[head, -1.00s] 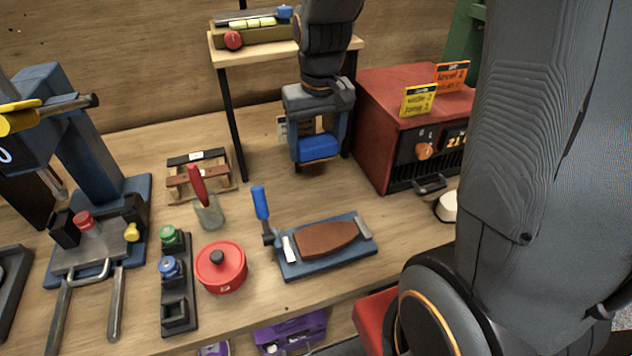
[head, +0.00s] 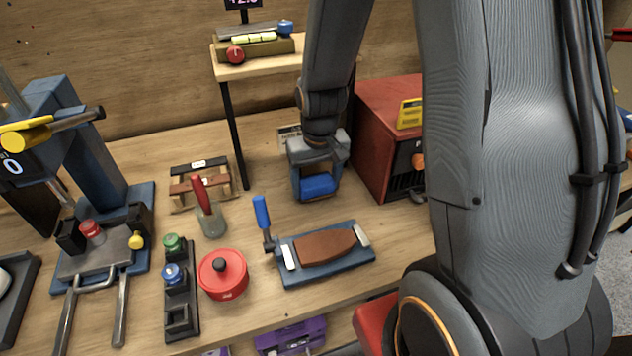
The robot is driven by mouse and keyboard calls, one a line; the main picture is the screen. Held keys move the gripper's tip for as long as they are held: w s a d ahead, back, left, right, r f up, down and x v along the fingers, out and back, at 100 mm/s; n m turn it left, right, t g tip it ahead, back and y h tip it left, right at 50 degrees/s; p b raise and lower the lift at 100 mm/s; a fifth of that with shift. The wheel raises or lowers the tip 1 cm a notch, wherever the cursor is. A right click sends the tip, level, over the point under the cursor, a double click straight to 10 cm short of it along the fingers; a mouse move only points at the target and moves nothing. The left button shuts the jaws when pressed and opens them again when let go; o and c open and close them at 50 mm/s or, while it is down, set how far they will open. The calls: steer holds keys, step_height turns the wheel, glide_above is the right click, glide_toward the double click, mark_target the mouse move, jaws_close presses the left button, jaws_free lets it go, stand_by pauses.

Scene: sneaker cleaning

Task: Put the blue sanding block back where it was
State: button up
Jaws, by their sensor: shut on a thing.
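The blue sanding block (head: 320,184) is held between the fingers of my gripper (head: 316,180), which points down at the back of the workbench. The gripper is shut on the block, left of the red oven-like box and behind the blue board with the brown sole-shaped piece. The block's underside is hard to see, so I cannot tell whether it touches the bench. Where the block was before does not show clearly.
A red box (head: 383,130) with an orange knob stands close right of my gripper. A raised wooden shelf (head: 228,72) is behind left. A blue board (head: 330,271), a red pot (head: 222,275), a wooden rack (head: 180,187) and a blue press (head: 92,160) stand on the bench.

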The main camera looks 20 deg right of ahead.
steer(key=shift+f, duration=0.15)
steer(key=shift+f, duration=0.3)
steer(key=shift+s+f, duration=0.1)
steer(key=shift+f, duration=0.05)
steer(key=o, duration=1.2)
steer(key=shift+f, duration=0.1)
steer(key=shift+s, duration=0.1)
steer(key=shift+b, duration=0.3)
